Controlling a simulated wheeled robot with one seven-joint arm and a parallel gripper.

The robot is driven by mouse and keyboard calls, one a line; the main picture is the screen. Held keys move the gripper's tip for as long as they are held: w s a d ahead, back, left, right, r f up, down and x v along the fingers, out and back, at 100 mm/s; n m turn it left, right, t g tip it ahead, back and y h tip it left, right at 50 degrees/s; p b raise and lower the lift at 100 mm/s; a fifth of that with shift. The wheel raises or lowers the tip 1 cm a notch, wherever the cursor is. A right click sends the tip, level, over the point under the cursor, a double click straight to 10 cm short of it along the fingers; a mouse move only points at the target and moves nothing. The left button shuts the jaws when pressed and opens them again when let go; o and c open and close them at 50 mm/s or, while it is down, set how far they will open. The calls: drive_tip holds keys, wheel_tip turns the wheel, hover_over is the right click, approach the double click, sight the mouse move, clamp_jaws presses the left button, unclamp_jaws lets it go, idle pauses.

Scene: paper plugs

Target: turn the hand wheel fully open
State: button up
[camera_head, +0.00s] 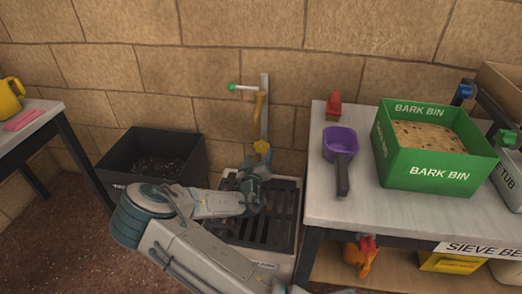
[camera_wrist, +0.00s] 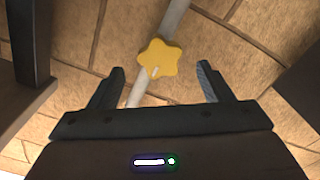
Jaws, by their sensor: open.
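The hand wheel is a yellow, star-shaped knob (camera_head: 262,147) on a grey upright post (camera_head: 265,115) against the stone wall. In the wrist view the yellow hand wheel (camera_wrist: 158,58) shows beyond my fingertips, roughly midway between them, with a small pale mark on its lower part. My gripper (camera_wrist: 161,78) is open and empty, its two dark fingers spread wider than the wheel. In the head view my gripper (camera_head: 258,165) is just below the wheel. I cannot tell whether any finger touches it.
A slatted drain tray (camera_head: 284,235) lies under my arm. A black bin (camera_head: 190,150) stands left of it. The grey bench (camera_head: 320,190) on the right holds a purple scoop (camera_head: 340,141) and a green bark bin (camera_head: 435,172). A green-tipped lever (camera_head: 240,87) is above the wheel.

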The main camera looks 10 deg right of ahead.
sight(261, 149)
idle(0.3)
drive_tip(key=m+b, duration=0.2)
drive_tip(key=m, duration=0.2)
drive_tip(key=shift+f, duration=0.15)
drive_tip(key=m+b, duration=0.3)
drive_tip(key=shift+f+m, duration=0.1)
drive_tip(key=shift+m, duration=0.3)
drive_tip(key=shift+r+m, duration=0.3)
drive_tip(key=shift+m, duration=0.4)
drive_tip(key=m, duration=0.3)
drive_tip(key=shift+d+p, duration=0.1)
drive_tip(key=shift+p, duration=0.2)
drive_tip(key=m, duration=1.1)
drive_tip(key=shift+m, duration=0.4)
drive_tip(key=shift+x, duration=1.95)
